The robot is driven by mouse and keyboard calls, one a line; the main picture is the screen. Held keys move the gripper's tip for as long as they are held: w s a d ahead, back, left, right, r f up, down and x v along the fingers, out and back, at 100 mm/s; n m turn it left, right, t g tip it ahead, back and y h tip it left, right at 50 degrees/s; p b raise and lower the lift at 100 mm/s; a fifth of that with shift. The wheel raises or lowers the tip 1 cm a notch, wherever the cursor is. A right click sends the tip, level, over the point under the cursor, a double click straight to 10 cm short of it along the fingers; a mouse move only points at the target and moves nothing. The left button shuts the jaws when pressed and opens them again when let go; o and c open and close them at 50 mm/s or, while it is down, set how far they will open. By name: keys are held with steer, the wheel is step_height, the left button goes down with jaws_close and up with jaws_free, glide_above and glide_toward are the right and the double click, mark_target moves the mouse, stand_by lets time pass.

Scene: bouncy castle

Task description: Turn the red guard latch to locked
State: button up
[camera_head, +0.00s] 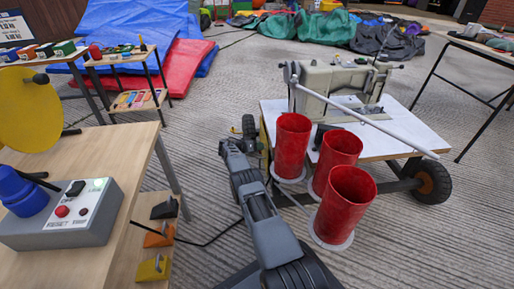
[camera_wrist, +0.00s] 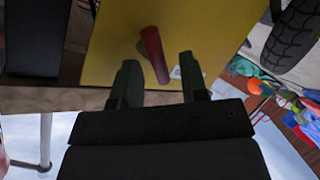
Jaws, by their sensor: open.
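The red latch (camera_wrist: 152,52) shows in the wrist view as a slanted red bar on a yellow panel (camera_wrist: 215,30). My gripper (camera_wrist: 158,62) is open, with its two dark green fingers pointing at the panel. The lower part of the latch appears between the fingers; whether they touch it I cannot tell. A small white label is on the panel beside the right finger. In the head view the latch is hidden, and my arm reaches to the left side of the white-topped cart (camera_head: 395,142), where a yellow edge shows. My fingertips cannot be made out there.
Three red cylinders (camera_head: 343,200) stand in front of the cart, right of my arm. A metal bar (camera_head: 370,115) slants over the cart top. A wooden table with a grey control box (camera_head: 65,215) is at left. A black tyre (camera_wrist: 292,35) is near the panel.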

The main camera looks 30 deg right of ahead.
steer(key=p+v, duration=0.6)
steer(key=v, duration=0.7)
steer(key=shift+a+r, duration=0.2)
steer(key=shift+a, duration=0.15)
steer(key=shift+r, duration=0.1)
